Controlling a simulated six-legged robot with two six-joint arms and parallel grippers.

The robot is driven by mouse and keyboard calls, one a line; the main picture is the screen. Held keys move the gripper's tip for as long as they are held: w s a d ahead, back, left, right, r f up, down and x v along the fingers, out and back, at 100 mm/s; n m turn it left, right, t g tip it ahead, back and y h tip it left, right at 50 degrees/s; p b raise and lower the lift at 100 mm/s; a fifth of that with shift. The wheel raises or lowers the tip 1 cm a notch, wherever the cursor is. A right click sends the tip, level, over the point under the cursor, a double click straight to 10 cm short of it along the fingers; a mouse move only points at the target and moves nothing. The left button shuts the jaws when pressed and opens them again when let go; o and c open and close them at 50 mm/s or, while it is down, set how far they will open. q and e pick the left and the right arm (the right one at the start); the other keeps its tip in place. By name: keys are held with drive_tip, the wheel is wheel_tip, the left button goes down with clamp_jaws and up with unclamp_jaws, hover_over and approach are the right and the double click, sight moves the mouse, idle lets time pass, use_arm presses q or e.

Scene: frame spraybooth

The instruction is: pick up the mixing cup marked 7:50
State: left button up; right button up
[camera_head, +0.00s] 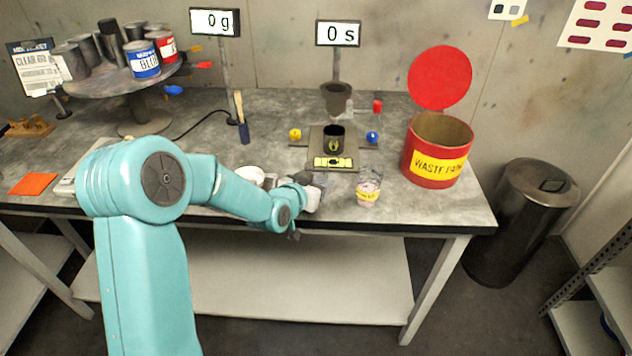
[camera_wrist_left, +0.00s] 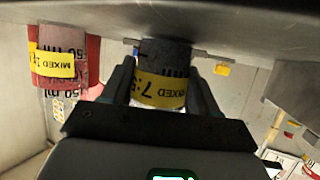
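The mixing cup marked 7:5-something (camera_wrist_left: 162,90) is grey with a yellow "MIXED" band in the left wrist view, its last digit hidden. My left gripper (camera_wrist_left: 163,80) has one finger on each side of it; I cannot tell whether the fingers press on it. In the head view my left gripper (camera_head: 305,190) is at the table's front edge, and the cup there is mostly hidden by it. A second cup with pinkish contents (camera_head: 368,192) stands to its right; it also shows in the left wrist view (camera_wrist_left: 62,62), its band partly readable. My right gripper is not in view.
A turntable with paint cans (camera_head: 100,84) stands at the left.

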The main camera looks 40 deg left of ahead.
use_arm(q)
drive_tip(key=c, duration=0.4)
